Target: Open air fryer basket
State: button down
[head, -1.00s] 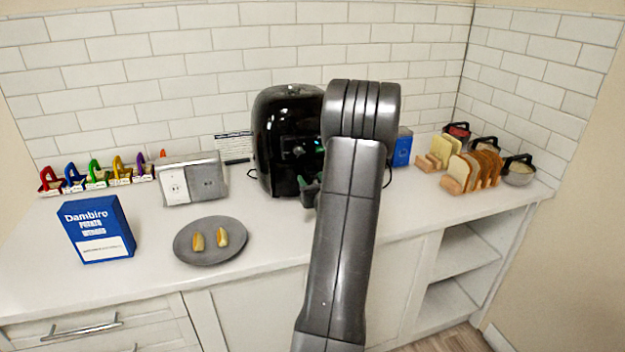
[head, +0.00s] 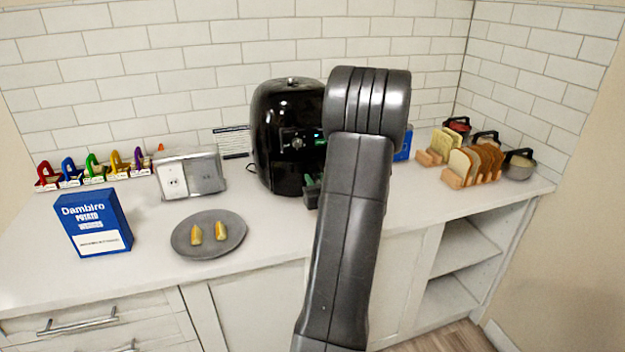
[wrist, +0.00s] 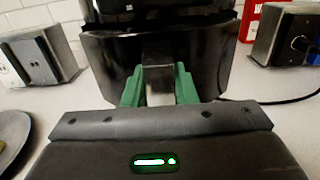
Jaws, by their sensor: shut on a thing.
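The black air fryer (head: 272,135) stands on the counter against the tiled wall, its right side hidden behind my arm. In the wrist view its basket front (wrist: 105,62) is a wide glossy black panel with a handle (wrist: 158,82) at the middle. The panel seems to stand a little out from the body, with a dark band above its top edge; how far is hard to tell. My gripper (wrist: 158,90) has its green fingers on both sides of the handle and is shut on it. In the head view only a bit of the gripper (head: 311,182) shows beside my arm.
A grey plate (head: 208,250) with two food pieces and a blue Dambiro box (head: 94,225) stand left. A socket box (head: 189,176) is left of the fryer. Bread racks (head: 470,170) stand right. The counter before the fryer is partly hidden.

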jog(key=b+v, duration=0.4)
jog(key=v, duration=1.3)
jog(key=shift+s, duration=0.2)
jog(key=c, duration=1.2)
grip_release()
jog(key=shift+o, duration=0.2)
jog(key=shift+d, duration=0.1)
jog(key=v, duration=1.4)
jog(key=shift+b, duration=0.3)
jog(key=shift+r, duration=0.1)
jog(key=shift+w, duration=0.2)
jog(key=x, duration=1.3)
jog(key=shift+w+p, duration=0.2)
jog(key=shift+p, duration=0.15)
